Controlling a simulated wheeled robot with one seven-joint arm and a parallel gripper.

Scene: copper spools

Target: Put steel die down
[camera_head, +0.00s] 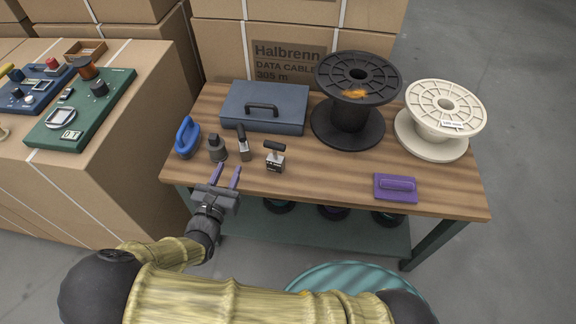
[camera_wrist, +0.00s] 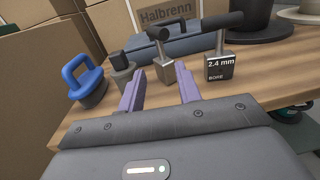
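Two small steel blocks with black handles stand upright on the wooden bench (camera_head: 330,189). One steel block (camera_head: 275,165) carries the text "2.4 mm BORE" in the wrist view (camera_wrist: 220,68). The other steel block (camera_head: 245,154) stands to its left and shows in the wrist view (camera_wrist: 164,72) between and beyond my fingertips. Which one is the steel die I cannot tell for sure. My gripper (camera_head: 226,175) is open and empty, with its purple fingers spread at the bench's front edge; it also shows in the wrist view (camera_wrist: 160,82). Both blocks are apart from the fingers.
A blue-handled weight (camera_head: 187,139) and a dark grey piece (camera_head: 217,149) stand left of the blocks. Behind are a grey-blue case (camera_head: 264,106), a black spool (camera_head: 350,118) and a cream spool (camera_head: 440,112). A purple handled pad (camera_head: 396,188) lies right; bench between is clear.

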